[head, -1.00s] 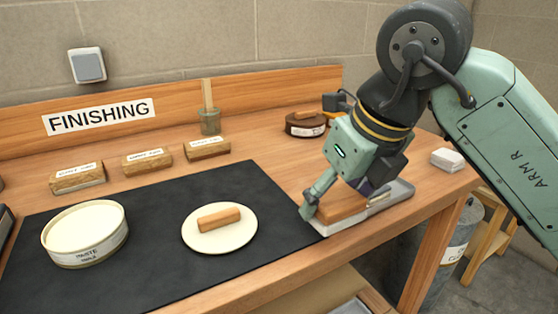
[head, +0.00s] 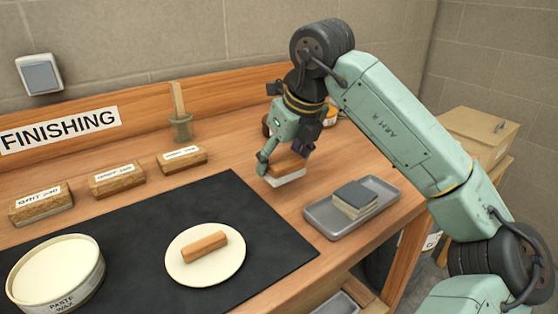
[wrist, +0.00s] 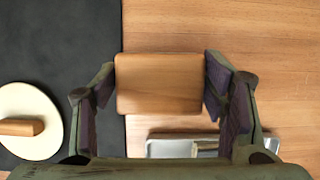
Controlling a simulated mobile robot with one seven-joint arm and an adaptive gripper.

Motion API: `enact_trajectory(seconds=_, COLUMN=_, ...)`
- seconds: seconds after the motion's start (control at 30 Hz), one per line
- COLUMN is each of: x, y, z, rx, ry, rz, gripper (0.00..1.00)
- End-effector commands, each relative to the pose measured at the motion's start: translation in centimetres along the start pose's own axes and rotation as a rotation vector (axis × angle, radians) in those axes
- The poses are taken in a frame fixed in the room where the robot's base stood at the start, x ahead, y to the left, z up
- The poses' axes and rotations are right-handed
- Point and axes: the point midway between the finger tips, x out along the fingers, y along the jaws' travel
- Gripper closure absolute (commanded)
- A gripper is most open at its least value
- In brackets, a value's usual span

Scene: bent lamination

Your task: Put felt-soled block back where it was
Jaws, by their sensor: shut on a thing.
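My gripper (head: 281,163) is shut on the felt-soled block (head: 288,174), a wooden block with a white sole, just right of the black mat's back right corner. The block is low over the bare bench; I cannot tell if it touches the wood. In the wrist view the block's plain wooden top (wrist: 158,84) sits between the two finger pads, roughly level. Its sole is hidden there. The grey metal tray (head: 318,217) is in front and to the right of the block, apart from it.
A dark-topped stack of pads (head: 355,198) lies in the tray. The black mat (head: 150,232) carries a paste wax tin (head: 57,275) and a cream disc (head: 190,275) with a wooden bar (head: 205,246).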

Motion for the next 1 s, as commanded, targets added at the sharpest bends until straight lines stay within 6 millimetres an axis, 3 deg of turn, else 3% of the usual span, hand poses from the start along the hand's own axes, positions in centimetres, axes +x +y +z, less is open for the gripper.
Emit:
enact_trajectory(seconds=0.27, x=1.1, y=-1.1, z=2.4, rx=0.0, ry=-0.001, rz=0.002, gripper=0.56)
enact_trajectory(seconds=0.5, x=4.2, y=-1.1, z=0.8, rx=-0.001, ry=-0.001, rz=0.002, gripper=0.56)
enact_trajectory(seconds=0.93, x=4.9, y=-1.1, z=0.5, rx=0.0, ry=-0.001, rz=0.0, gripper=0.56)
enact_trajectory(seconds=0.97, x=4.7, y=-1.1, z=0.6, rx=0.0, ry=-0.001, rz=0.0, gripper=0.32)
enact_trajectory(seconds=1.0, x=4.7, y=-1.1, z=0.6, rx=0.0, ry=-0.001, rz=0.001, gripper=0.29)
